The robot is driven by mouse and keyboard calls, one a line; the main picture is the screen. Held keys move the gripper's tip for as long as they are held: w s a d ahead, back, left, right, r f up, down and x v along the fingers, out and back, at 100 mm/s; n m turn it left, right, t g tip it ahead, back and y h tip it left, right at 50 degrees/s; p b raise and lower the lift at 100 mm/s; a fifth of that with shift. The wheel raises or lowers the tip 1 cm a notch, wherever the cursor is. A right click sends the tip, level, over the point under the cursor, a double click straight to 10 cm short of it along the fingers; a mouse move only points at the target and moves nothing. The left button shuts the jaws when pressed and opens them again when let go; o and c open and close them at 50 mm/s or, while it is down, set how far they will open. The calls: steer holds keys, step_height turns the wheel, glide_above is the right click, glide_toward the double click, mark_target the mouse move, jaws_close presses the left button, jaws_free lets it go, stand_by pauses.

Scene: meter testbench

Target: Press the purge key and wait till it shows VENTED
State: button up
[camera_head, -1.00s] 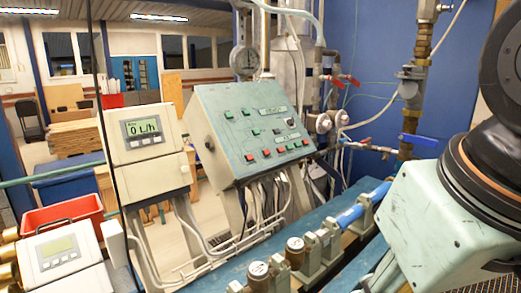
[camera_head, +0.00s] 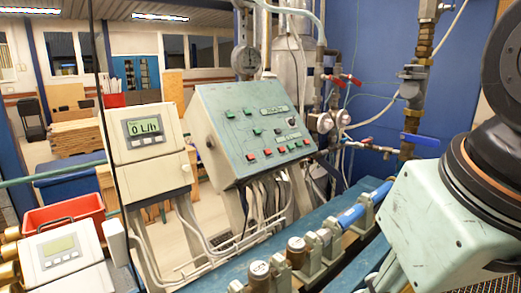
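A sloped grey-green control panel (camera_head: 225,125) stands in the middle of the view. The key labels are too small to read, so I cannot tell which is the purge key. A beige meter unit (camera_head: 148,143) to its left has a lit display (camera_head: 143,127) that reads "0 L/h". I see no VENTED text. My gripper is out of view; only a part of my arm shows at the right.
A second beige meter (camera_head: 62,255) is at the lower left, beside a red bin (camera_head: 62,212). A blue bench (camera_head: 225,283) with brass-coloured meters (camera_head: 296,247) and a blue pipe (camera_head: 350,216) runs across the front. Pipes and valves (camera_head: 410,92) stand at the back right.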

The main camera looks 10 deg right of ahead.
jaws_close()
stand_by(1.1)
